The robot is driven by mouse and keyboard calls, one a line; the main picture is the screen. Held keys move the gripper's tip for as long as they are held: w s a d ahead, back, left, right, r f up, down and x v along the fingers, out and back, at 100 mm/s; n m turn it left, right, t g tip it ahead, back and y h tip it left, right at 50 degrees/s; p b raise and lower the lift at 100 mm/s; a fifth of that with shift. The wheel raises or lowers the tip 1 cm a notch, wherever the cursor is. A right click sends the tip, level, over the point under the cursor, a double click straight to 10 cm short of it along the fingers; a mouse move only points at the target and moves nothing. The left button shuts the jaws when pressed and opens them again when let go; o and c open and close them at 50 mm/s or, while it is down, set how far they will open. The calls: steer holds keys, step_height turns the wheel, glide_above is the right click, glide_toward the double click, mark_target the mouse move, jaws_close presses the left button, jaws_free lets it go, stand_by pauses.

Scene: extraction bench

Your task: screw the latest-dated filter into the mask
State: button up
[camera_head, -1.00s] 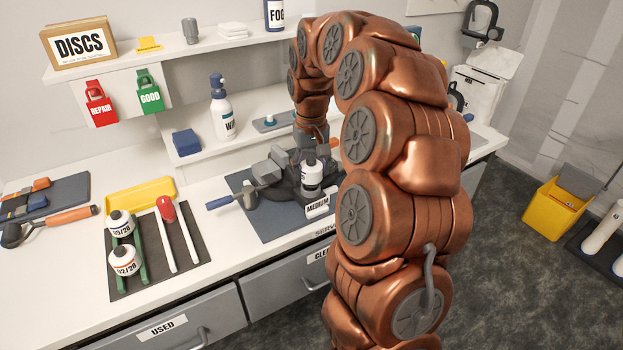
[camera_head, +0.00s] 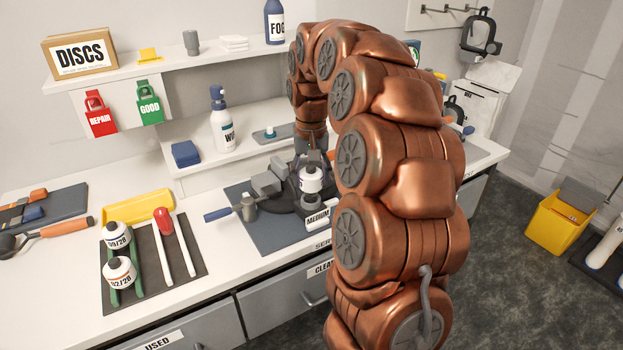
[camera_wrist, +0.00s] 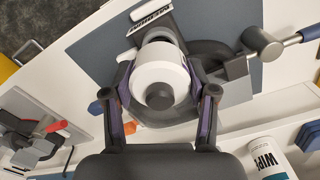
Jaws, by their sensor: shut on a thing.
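My gripper (camera_wrist: 161,100) is shut on a white filter (camera_wrist: 160,72) with a dark centre knob, one finger on each side of it. In the head view the held filter (camera_head: 312,180) sits at the dark grey mask (camera_head: 285,195), which rests on a blue-grey mat by a label reading MEDIUM. The mask (camera_wrist: 208,62) shows behind the filter in the wrist view. I cannot tell how far the filter's thread is engaged. Two other white filters, one marked 09/28 (camera_head: 117,237) and one 02/28 (camera_head: 120,271), sit on green rails on the dark mat at the left.
A clamp with a blue handle (camera_head: 222,213) stands left of the mask. A red-headed tool (camera_head: 162,216) lies near the spare filters. The counter's front strip is clear.

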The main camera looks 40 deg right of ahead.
steer(key=shift+f+m+b, duration=0.15)
steer(key=shift+m+b, duration=0.15)
steer(key=shift+b, duration=0.25)
stand_by(1.9)
steer(key=shift+f+b, duration=0.65)
steer(key=shift+f, duration=0.6)
steer(key=o, duration=1.5)
step_height(320, 180, up, 11)
steer(key=shift+w+r, duration=0.1)
steer(key=shift+r, duration=0.4)
